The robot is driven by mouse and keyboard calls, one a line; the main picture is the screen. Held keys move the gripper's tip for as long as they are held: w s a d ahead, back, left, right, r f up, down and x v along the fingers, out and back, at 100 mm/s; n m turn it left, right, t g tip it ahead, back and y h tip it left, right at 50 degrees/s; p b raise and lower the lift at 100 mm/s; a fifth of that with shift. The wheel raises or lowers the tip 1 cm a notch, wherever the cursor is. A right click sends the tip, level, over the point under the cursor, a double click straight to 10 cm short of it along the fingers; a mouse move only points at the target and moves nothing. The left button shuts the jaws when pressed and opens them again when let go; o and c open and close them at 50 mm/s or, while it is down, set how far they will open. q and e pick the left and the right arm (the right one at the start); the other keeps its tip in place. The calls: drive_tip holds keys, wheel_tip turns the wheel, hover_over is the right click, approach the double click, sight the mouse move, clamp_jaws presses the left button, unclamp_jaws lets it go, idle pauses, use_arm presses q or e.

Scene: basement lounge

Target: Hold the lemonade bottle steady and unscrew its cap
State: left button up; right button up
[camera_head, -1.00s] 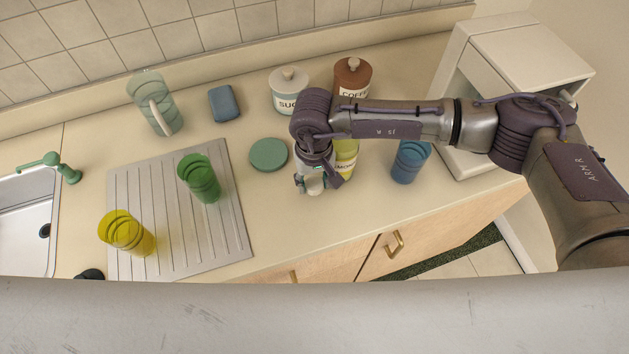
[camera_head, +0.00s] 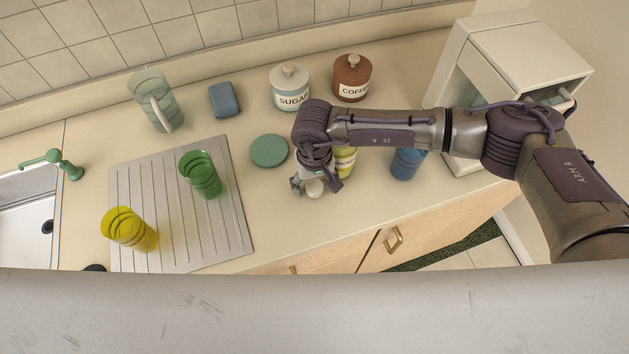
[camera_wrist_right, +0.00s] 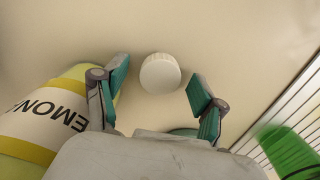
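The lemonade bottle (camera_head: 346,160) stands on the counter, yellow-green with a white label, partly hidden behind my right arm. In the right wrist view the bottle (camera_wrist_right: 40,120) is at the left, outside the fingers, and its top is out of frame. A white round cap (camera_wrist_right: 160,73) shows between and apart from the fingertips of my right gripper (camera_wrist_right: 158,80); it seems to lie on the counter. In the head view my right gripper (camera_head: 316,184) is just left of the bottle, over the cap (camera_head: 314,188). It is open. My left gripper is not in view.
A blue cup (camera_head: 406,163) stands right of the bottle. A green disc (camera_head: 268,151) lies to the left, before the sugar (camera_head: 290,90) and coffee (camera_head: 352,78) canisters. Green (camera_head: 201,176) and yellow (camera_head: 130,230) cups stand on the drainboard (camera_head: 185,250).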

sight(314, 186)
drive_tip(key=shift+r+p, duration=0.3)
drive_tip(key=shift+p, duration=0.1)
wheel_tip(314, 186, up, 12)
drive_tip(key=b, duration=0.5)
drive_tip(key=shift+f, duration=0.15)
